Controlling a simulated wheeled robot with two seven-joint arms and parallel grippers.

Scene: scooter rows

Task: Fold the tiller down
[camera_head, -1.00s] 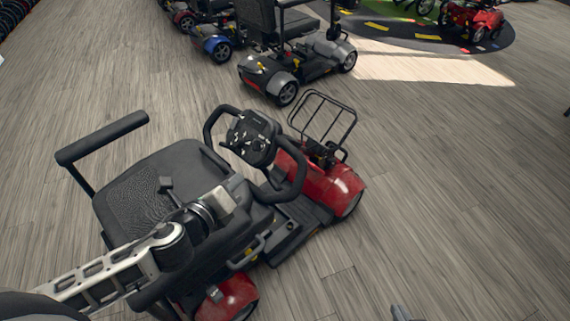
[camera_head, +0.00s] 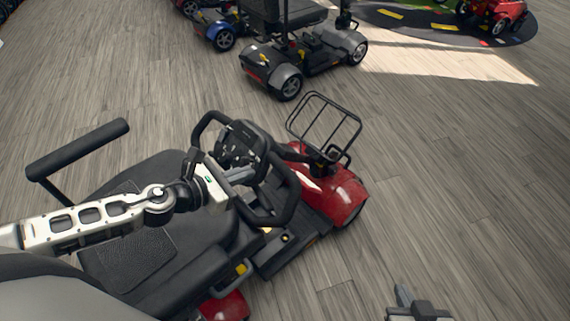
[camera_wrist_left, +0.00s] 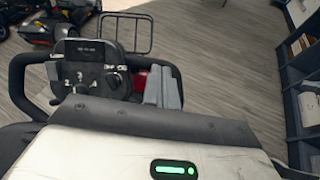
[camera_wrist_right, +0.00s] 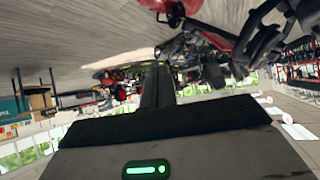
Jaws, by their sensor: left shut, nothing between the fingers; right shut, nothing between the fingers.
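The red scooter stands at the centre of the head view, with its black tiller (camera_head: 238,143) raised between the seat (camera_head: 130,240) and the front basket. The tiller has a loop handlebar (camera_head: 287,203) and a control panel (camera_wrist_left: 88,72), which faces the camera in the left wrist view. My left gripper (camera_head: 247,174) is shut and empty, over the seat side of the tiller. Its fingers (camera_wrist_left: 163,88) overlap the right part of the handlebar in the left wrist view; I cannot tell whether they touch. My right gripper (camera_head: 404,292) is shut and empty, low over the floor to the right.
A black wire basket (camera_head: 325,128) rises above the red front cover (camera_head: 338,198). An armrest (camera_head: 78,150) sticks up left of the seat. A grey scooter (camera_head: 285,75) and a blue one (camera_head: 219,38) stand behind. The floor to the right is clear.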

